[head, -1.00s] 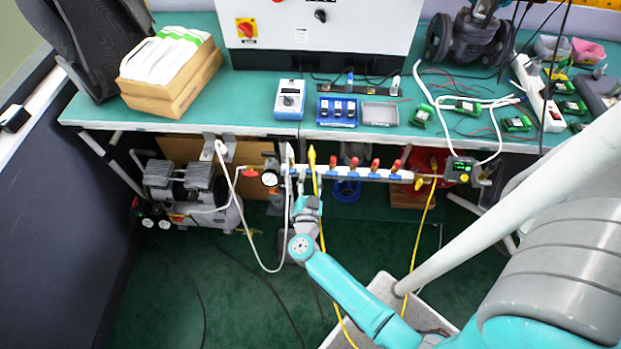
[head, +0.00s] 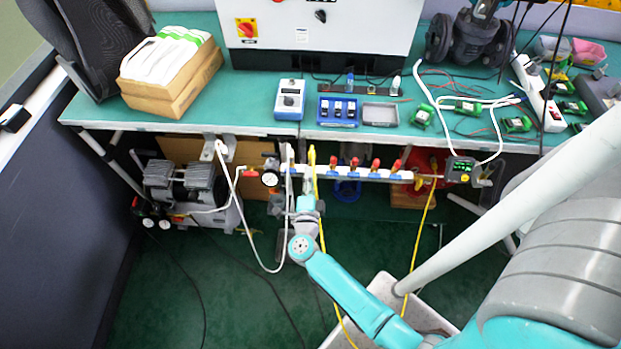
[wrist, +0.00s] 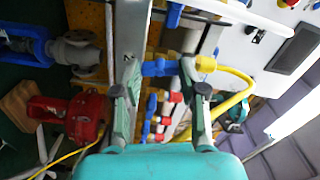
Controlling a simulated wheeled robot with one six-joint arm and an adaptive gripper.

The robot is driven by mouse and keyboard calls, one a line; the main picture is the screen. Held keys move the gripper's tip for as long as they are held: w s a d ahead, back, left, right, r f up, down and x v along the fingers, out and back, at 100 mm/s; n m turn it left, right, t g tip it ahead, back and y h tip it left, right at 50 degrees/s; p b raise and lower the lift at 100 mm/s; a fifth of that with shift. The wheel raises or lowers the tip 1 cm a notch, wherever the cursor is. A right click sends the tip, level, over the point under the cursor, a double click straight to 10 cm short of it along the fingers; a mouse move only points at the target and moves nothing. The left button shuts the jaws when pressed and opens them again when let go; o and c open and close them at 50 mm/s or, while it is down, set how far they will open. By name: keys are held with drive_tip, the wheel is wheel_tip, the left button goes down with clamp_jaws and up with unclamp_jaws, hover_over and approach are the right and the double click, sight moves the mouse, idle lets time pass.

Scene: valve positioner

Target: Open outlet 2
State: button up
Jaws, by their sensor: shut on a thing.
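The white manifold (head: 340,172) runs under the bench's front edge, with several red-topped outlets (head: 375,164) and blue parts along it. A yellow fitting (head: 312,156) with a yellow hose stands near its left end. In the wrist view this yellow fitting (wrist: 205,63) is beside a blue valve handle (wrist: 160,68). My gripper (wrist: 156,82) has a finger on each side of the blue handle and is shut on it. In the head view my gripper (head: 305,187) is at the manifold's left part, its fingertips hard to see. No outlet numbers are legible.
A pressure gauge (head: 270,179) and a white hose (head: 243,215) are left of my gripper. A digital display unit (head: 461,170) is at the manifold's right end. The compressor (head: 183,187) stands on the floor at left. The green bench top (head: 250,100) overhangs the manifold.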

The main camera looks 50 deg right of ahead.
drive_tip(key=shift+m, duration=1.3)
drive_tip(key=o, duration=0.9)
drive_tip(key=shift+c, duration=0.2)
drive_tip(key=v, duration=1.2)
drive_tip(key=shift+s, duration=0.15)
